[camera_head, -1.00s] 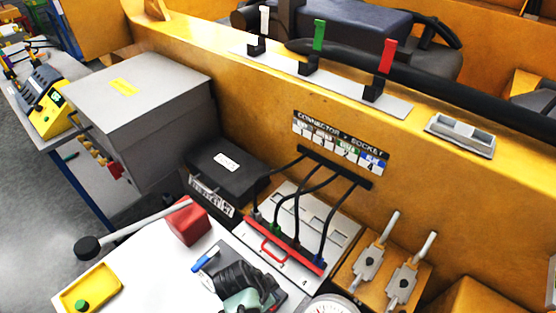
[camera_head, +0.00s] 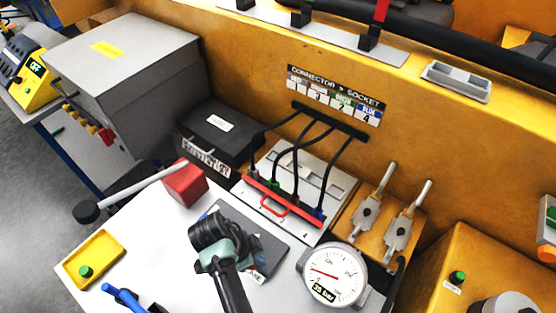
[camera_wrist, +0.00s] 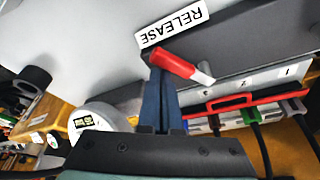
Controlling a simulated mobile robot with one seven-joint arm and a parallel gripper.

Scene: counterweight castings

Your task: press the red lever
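A red lever (camera_wrist: 172,63) with a white tip sticks out beside a white RELEASE label (camera_wrist: 172,24) in the wrist view. In the head view a small bit of red (camera_head: 262,263) shows beside the label, mostly hidden by my wrist. My gripper's blue fingers (camera_wrist: 162,90) lie close together, with nothing seen between them. Their tips are right at the red lever's lower side; I cannot tell whether they touch it. In the head view the fingers are hidden. Another red lever (camera_head: 381,10) stands upright on the yellow beam, cut by the top edge.
A red-handled connector block (camera_head: 285,205) with black cables stands behind my gripper. A round gauge (camera_head: 333,275) and two metal toggles (camera_head: 385,215) are to the right. A red block (camera_head: 185,184) with a black-knobbed rod and a yellow tray (camera_head: 94,259) are to the left.

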